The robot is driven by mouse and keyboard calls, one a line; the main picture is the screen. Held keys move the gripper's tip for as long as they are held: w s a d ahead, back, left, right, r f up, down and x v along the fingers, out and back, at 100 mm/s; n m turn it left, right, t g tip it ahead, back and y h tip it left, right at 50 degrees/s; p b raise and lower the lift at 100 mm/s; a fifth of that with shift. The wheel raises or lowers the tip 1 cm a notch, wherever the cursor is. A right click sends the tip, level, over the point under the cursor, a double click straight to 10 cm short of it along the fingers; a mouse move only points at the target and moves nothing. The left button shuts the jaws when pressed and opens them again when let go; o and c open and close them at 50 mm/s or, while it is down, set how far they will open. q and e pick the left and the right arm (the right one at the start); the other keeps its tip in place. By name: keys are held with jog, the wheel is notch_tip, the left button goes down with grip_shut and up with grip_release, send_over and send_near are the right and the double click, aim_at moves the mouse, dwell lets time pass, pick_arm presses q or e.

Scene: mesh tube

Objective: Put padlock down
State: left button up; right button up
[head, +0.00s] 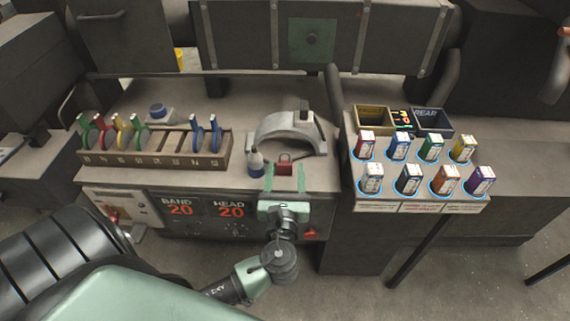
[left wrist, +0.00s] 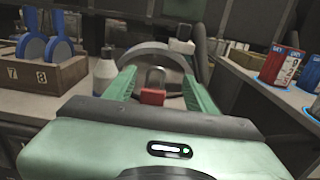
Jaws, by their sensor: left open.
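The padlock (head: 285,163) has a red body and a grey shackle. It stands upright on the tabletop, in front of the grey arched device. In the left wrist view the padlock (left wrist: 154,90) is between the two green fingers, with a gap visible on each side. My left gripper (head: 285,175) is open, its fingers reaching over the front edge of the table around the padlock. The fingers also show in the left wrist view (left wrist: 154,93). My right gripper is not in view.
A white bottle (head: 256,162) stands just left of the fingers. The arched device (head: 290,128) is behind. A wooden rack (head: 155,158) with coloured tools is at left. Several boxes (head: 430,178) stand on blue-ringed spots at right, near two bins (head: 374,120).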

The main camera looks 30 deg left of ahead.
aim_at(285, 153)
pick_arm(q)
jog(key=x, duration=0.4)
jog(key=shift+a+p, duration=0.25)
jog(key=shift+p, duration=0.15)
grip_shut()
jog(key=shift+r, duration=0.15)
